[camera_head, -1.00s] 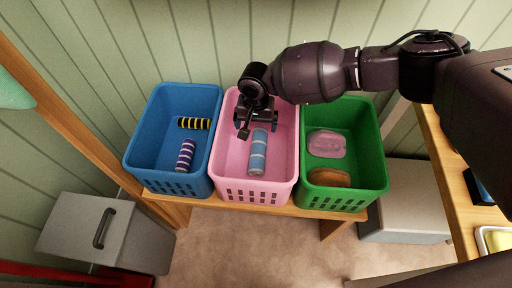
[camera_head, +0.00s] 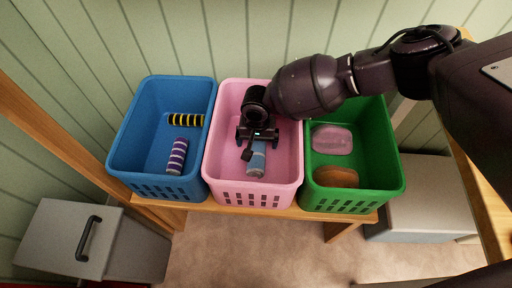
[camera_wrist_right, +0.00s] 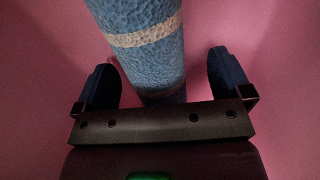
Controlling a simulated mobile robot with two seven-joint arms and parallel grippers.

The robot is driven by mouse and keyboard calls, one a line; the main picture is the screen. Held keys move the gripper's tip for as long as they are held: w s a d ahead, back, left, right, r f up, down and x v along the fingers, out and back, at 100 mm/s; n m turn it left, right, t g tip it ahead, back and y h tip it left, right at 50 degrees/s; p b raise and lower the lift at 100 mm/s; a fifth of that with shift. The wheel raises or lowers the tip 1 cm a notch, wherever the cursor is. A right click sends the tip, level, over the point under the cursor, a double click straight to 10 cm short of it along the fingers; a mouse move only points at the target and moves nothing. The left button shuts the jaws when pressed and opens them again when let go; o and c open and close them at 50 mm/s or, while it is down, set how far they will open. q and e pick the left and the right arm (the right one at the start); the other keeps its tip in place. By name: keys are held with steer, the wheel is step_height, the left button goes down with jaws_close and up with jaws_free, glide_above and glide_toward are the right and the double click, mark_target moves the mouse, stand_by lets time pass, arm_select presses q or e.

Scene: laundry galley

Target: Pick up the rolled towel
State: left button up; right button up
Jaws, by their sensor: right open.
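The rolled towel (camera_head: 256,164) is light blue with pale bands and lies in the pink basket (camera_head: 286,191). My right gripper (camera_head: 256,146) is inside the pink basket, above the towel's far end, and hides part of it. In the right wrist view the towel (camera_wrist_right: 143,35) runs between the two dark fingers of the open right gripper (camera_wrist_right: 165,85), with a gap on each side. I cannot tell how far the fingertips are above the basket floor. My left gripper is not in view.
A blue basket (camera_head: 126,148) on the left holds a purple-striped roll (camera_head: 177,156) and a yellow-black roll (camera_head: 186,120). A green basket (camera_head: 389,176) on the right holds a pink folded item (camera_head: 331,139) and an orange-brown one (camera_head: 335,177). Basket walls surround my right gripper.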

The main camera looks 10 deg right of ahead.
steer(key=shift+r, duration=0.1)
steer(key=shift+c, duration=0.3)
steer(key=c, duration=1)
steer(key=shift+o, duration=0.2)
steer(key=shift+r, duration=0.1)
